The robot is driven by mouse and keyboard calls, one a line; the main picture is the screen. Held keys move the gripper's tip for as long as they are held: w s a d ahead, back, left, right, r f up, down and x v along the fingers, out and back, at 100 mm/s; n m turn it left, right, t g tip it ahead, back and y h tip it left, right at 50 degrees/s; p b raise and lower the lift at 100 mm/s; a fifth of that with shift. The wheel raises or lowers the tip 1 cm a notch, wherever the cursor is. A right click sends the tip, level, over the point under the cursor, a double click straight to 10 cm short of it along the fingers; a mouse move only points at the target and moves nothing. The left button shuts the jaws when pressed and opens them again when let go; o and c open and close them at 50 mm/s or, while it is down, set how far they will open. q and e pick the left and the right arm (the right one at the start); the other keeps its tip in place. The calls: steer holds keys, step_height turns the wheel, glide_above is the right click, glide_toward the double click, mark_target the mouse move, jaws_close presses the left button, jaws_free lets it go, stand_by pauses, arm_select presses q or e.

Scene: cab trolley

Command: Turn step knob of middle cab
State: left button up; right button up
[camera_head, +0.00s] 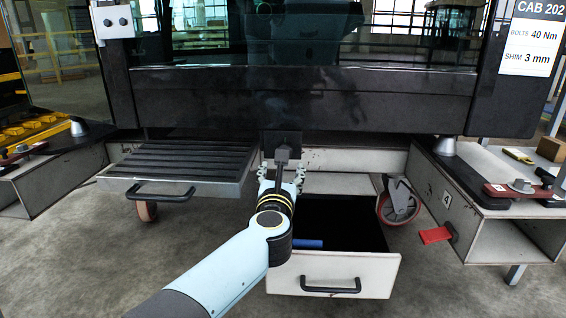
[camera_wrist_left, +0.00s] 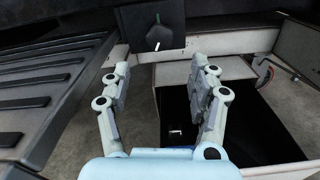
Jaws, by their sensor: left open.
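The step knob (camera_wrist_left: 158,38) is a dark round knob with a pale pointer mark, on a black square panel (camera_wrist_left: 150,28) under the cab's front beam. A small green mark shows above the knob. In the head view the panel (camera_head: 270,138) shows just beyond my left gripper, which partly covers it. My left gripper (camera_head: 282,168) is open and empty. In the left wrist view its two fingers (camera_wrist_left: 162,78) point toward the panel, one on each side below the knob, apart from it. My right gripper is not in view.
A ribbed step (camera_head: 190,158) with a black handle stands out left of the gripper. An open drawer (camera_head: 378,272) holding a blue item lies below right. A caster wheel (camera_head: 397,203) and a red tag (camera_head: 435,235) are further right. The cab's dark beam (camera_head: 330,95) spans above.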

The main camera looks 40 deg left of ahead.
arm_select(q)
steer(key=v, duration=0.3)
steer(key=shift+s, duration=0.1)
stand_by(0.4)
